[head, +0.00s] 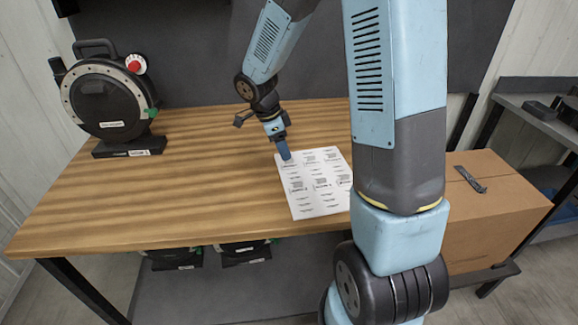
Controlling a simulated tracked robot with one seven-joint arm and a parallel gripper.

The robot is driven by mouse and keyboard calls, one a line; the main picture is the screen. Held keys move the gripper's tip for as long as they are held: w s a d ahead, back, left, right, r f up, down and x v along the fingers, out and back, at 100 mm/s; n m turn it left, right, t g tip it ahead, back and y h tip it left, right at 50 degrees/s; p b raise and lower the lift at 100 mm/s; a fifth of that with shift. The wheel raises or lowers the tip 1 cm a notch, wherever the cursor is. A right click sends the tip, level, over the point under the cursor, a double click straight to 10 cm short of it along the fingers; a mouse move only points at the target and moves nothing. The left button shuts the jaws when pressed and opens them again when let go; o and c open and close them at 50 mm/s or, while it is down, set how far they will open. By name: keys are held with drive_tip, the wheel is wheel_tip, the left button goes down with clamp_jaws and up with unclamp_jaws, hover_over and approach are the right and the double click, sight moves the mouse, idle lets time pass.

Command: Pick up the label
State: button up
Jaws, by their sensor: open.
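A white label sheet (314,205) with rows of printed black labels lies flat on the wooden table, right of its middle. My arm partly covers its right edge. My gripper (284,154) points down at the sheet's top left corner, over or near a printed label (289,164) there. The fingers look blue and narrow from here. I cannot tell whether they touch the sheet. Nothing shows held between them. The seed meter (104,98), a round black device with a red knob, stands on a black base at the table's back left.
The wooden table (170,205) is bare between the seed meter and the sheet. A cardboard box (490,215) with a dark tool (470,179) on top stands at the right. Black units (243,250) sit below the table. A grey shelf (540,130) stands far right.

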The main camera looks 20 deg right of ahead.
sight(291, 165)
drive_tip(key=shift+x, duration=2.6)
drive_tip(key=shift+d, duration=0.15)
drive_tip(key=c, duration=0.9)
